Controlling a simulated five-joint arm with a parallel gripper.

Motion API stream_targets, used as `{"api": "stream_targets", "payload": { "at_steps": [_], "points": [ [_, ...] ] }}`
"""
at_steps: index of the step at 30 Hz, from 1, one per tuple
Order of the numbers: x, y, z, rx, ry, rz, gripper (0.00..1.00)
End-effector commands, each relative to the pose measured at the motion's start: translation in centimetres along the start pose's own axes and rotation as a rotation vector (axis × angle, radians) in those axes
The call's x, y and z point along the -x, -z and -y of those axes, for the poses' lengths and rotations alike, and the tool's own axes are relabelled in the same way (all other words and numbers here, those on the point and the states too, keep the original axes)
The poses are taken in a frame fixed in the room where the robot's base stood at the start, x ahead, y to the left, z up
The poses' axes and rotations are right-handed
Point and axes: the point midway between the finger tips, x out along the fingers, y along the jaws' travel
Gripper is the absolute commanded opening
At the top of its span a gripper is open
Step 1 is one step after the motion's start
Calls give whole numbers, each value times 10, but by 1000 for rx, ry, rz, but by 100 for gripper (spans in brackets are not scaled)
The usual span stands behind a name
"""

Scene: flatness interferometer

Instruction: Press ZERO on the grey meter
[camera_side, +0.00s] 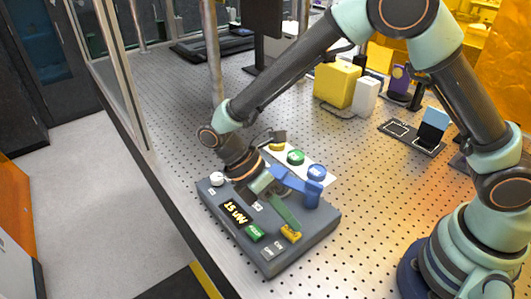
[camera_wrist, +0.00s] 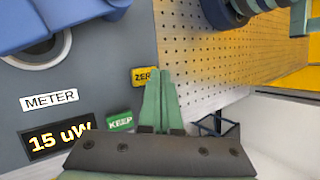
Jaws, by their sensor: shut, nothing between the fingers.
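The grey meter (camera_side: 222,205) lies on the perforated table, its display (camera_side: 236,212) reading 15 uW. The yellow ZERO button (camera_side: 291,234) is near its front right edge. In the wrist view the ZERO button (camera_wrist: 143,77) is partly covered at its right side by my fingertips. My gripper (camera_side: 295,224) is shut and empty, its green fingers pointing down at the button. In the wrist view my gripper (camera_wrist: 160,76) has its tips at the button's right edge; I cannot tell whether they touch it. The green KEEP button (camera_side: 255,232) is to the left.
A blue part (camera_side: 313,192) stands on the meter's far right, close to my fingers. A white panel with green and blue round knobs (camera_side: 296,157) lies behind the meter. Yellow and white boxes (camera_side: 337,84) stand farther back. The table right of the meter is clear.

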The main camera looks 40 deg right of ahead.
Motion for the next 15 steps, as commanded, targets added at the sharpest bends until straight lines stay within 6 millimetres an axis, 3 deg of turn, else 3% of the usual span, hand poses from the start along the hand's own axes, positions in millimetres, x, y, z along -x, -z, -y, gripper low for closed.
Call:
{"api": "stream_targets", "payload": {
  "at_steps": [15],
  "points": [
    [-7,2,-6,0,3,-4,0]
  ]
}}
